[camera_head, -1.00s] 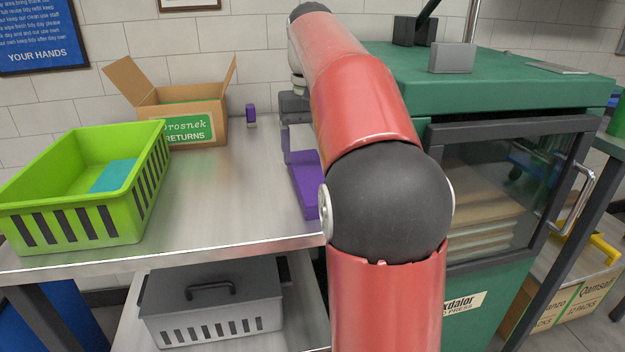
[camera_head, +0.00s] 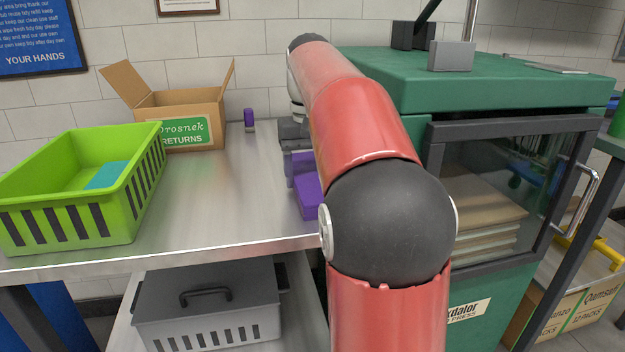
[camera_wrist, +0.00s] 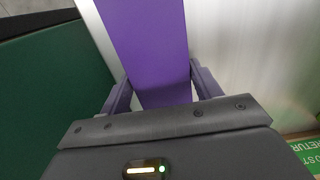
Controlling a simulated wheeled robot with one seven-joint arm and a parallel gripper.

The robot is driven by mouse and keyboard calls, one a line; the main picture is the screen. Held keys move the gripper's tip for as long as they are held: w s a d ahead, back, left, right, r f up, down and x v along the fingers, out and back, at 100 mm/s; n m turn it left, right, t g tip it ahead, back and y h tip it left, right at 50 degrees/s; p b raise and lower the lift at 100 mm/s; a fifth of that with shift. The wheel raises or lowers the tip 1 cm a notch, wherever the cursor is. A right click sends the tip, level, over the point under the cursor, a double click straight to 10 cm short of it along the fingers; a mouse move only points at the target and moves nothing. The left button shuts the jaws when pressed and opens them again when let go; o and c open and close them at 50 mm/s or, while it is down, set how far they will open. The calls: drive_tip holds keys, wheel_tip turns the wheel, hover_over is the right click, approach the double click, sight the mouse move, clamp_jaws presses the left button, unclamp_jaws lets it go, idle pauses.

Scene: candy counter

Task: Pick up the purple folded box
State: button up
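The purple folded box (camera_head: 307,188) is at the right part of the steel table in the head view, partly hidden behind my arm. In the wrist view the purple box (camera_wrist: 150,45) is a long flat shape between my two fingers, running up out of the picture. My gripper (camera_wrist: 163,90) has one finger against each side of the box, with no clear gap, so it looks shut on it. In the head view my gripper (camera_head: 292,160) is mostly hidden by my arm. I cannot tell whether the box touches the table.
A green basket (camera_head: 152,165) with a teal item and an open cardboard returns box (camera_head: 215,118) stand on the table (camera_head: 225,205). A small purple item (camera_head: 249,119) stands behind. A green press (camera_head: 500,85) stands close on the right. The table's middle is clear.

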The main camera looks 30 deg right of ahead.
drive_tip(key=shift+c, duration=0.9)
drive_tip(key=shift+r+p, duration=1.25)
drive_tip(key=shift+p, duration=0.15)
drive_tip(key=shift+r+p, duration=0.4)
drive_tip(key=shift+r, duration=1.85)
